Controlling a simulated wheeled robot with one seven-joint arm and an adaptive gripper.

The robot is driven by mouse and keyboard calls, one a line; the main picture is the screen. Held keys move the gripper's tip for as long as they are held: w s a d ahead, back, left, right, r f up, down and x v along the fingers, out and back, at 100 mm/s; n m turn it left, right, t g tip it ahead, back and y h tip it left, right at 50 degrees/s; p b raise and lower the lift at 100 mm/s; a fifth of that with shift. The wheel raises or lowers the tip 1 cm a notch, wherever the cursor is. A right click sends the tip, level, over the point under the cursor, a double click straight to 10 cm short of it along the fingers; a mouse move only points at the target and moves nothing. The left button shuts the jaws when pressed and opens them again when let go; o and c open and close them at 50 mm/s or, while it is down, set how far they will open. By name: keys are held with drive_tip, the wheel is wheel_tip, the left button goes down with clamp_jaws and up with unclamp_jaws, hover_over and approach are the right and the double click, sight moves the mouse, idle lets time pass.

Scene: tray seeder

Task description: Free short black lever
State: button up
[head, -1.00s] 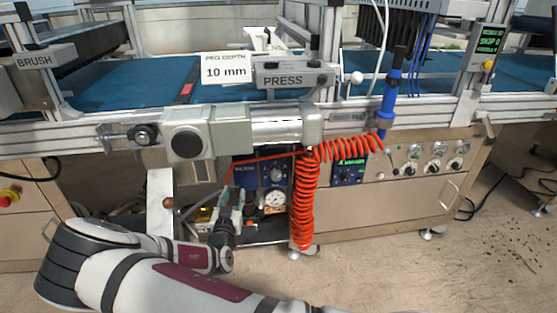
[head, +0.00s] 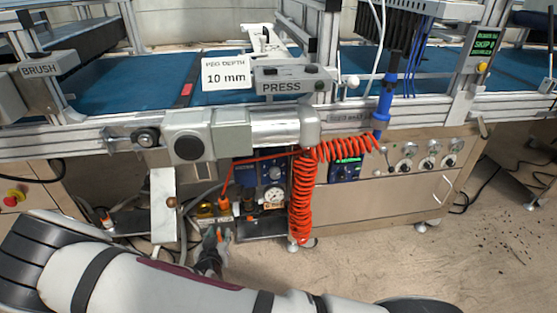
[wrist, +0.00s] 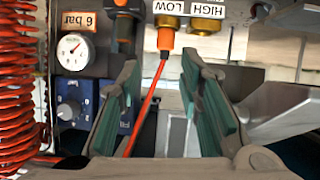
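I cannot clearly pick out the short black lever. A dark upright piece (wrist: 124,32) stands partly behind the left finger in the wrist view, and I cannot tell if it is the lever. My gripper (wrist: 165,100) is open, its green-padded fingers wide apart. A thin red hose (wrist: 145,112) runs between the fingers to an orange-collared fitting (wrist: 165,40) at the LOW port. I cannot tell whether a finger touches the hose. In the head view my gripper (head: 212,242) is small and low, below the orange fitting (head: 224,203).
A coiled red hose (head: 302,195) hangs beside the pressure gauge (head: 273,195) and also shows in the wrist view (wrist: 15,80). A grey metal bracket (wrist: 280,112) is close on the right. The PRESS unit (head: 282,80) is above.

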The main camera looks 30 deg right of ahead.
drive_tip(key=s+a+f+n+g+y+p, duration=0.2)
drive_tip(key=s+a+f+n+g+y, duration=0.15)
drive_tip(key=s+g, duration=0.35)
drive_tip(key=s+d+r+n+g+h+p, duration=0.2)
drive_tip(key=s+d+r+n+g+h, duration=0.15)
drive_tip(key=s+r+n+g, duration=0.3)
drive_tip(key=w+d+r+n+t+h+p, duration=0.1)
drive_tip(key=d+r+n+h, duration=0.1)
drive_tip(key=d+r, duration=0.3)
drive_tip(key=w+d+r+n+t+h+p, duration=0.1)
drive_tip(key=d+r, duration=0.4)
drive_tip(key=r, duration=0.8)
drive_tip(key=w+d+r+n+t+h+p, duration=0.1)
drive_tip(key=d+r+n+h, duration=0.3)
drive_tip(key=r, duration=0.4)
drive_tip(key=shift+d+r+t+h+p, duration=0.3)
drive_tip(key=shift+d+r+t+h, duration=0.15)
drive_tip(key=shift+d+h, duration=0.25)
